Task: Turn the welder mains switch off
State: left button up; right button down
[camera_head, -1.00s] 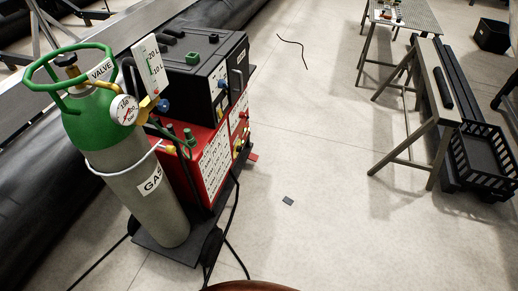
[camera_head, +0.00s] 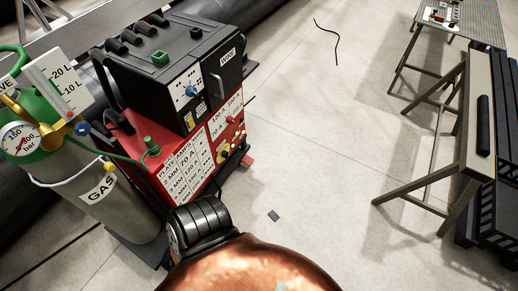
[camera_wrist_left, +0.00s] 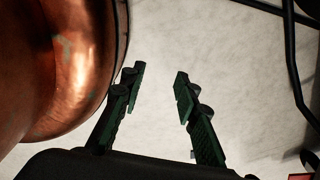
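The red welder (camera_head: 195,165) stands at left centre in the head view with the black wire feeder (camera_head: 200,60) on top. Its front panel shows a yellow and dark knob (camera_head: 222,157) and small red controls (camera_head: 229,118). I cannot tell which one is the mains switch or how it is set. My left gripper (camera_wrist_left: 160,82) shows in the left wrist view, open and empty above pale floor. A sliver of red (camera_wrist_left: 301,176) shows at that view's lower right corner. My left fingers do not show in the head view, and my right gripper is in neither view.
The gas cylinder (camera_head: 120,210) with its gauge (camera_head: 20,138) stands left of the welder. A trestle bench (camera_head: 450,120) stands at the right. The floor between is clear but for a small dark flat piece (camera_head: 273,216) and a thin cable (camera_head: 330,40).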

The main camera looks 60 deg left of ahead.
aim_at(225, 154)
jog(key=u, duration=0.15)
jog(key=i, duration=1)
jog(key=u, duration=1.4)
jog(key=i, duration=0.8)
jog(key=u, duration=0.85)
